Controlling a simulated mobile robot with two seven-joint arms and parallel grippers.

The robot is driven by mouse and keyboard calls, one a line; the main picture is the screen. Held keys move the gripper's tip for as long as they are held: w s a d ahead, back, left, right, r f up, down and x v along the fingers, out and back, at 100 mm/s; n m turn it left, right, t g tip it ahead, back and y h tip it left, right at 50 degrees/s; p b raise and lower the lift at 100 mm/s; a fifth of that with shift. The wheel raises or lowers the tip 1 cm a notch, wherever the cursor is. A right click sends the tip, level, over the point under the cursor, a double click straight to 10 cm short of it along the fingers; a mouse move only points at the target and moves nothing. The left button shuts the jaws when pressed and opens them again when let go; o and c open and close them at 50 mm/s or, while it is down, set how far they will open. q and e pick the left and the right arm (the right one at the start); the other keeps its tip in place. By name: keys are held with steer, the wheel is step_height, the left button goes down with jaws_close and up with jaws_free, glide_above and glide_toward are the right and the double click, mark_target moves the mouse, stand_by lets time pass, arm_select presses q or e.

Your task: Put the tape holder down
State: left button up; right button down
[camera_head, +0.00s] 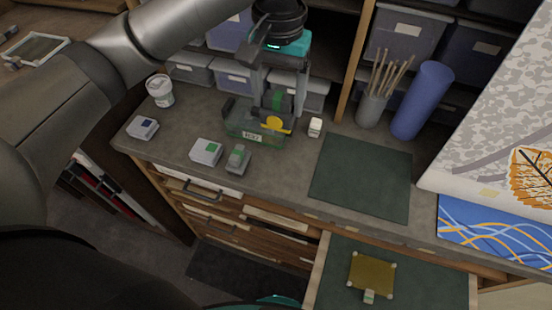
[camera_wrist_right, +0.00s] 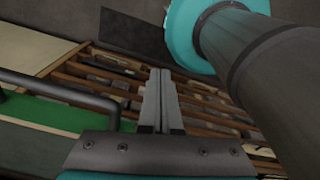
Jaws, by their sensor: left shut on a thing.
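The tape holder (camera_head: 252,132), a translucent green body with a white label, is at the middle of the grey counter in the head view. A dark and green block and a yellow disc show at its top. My left gripper (camera_head: 278,98) comes down from above and is shut on the tape holder. The holder is upright, at or just over the counter; I cannot tell whether it touches. In the right wrist view my right gripper (camera_wrist_right: 160,98) has its two fingers together, with nothing between them.
A bare dark green mat (camera_head: 361,177) lies further right. An open drawer (camera_head: 420,276) is below.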

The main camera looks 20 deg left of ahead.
mark_target(278, 127)
arm_select(q)
step_height(278, 127, down, 19)
steer(key=shift+s+f+b, duration=0.1)
steer(key=shift+f+b, duration=0.1)
steer(key=shift+b, duration=0.5)
steer(key=o, duration=1.1)
steer(key=shift+f, duration=0.1)
step_height(278, 127, up, 12)
steer(key=shift+r, duration=0.15)
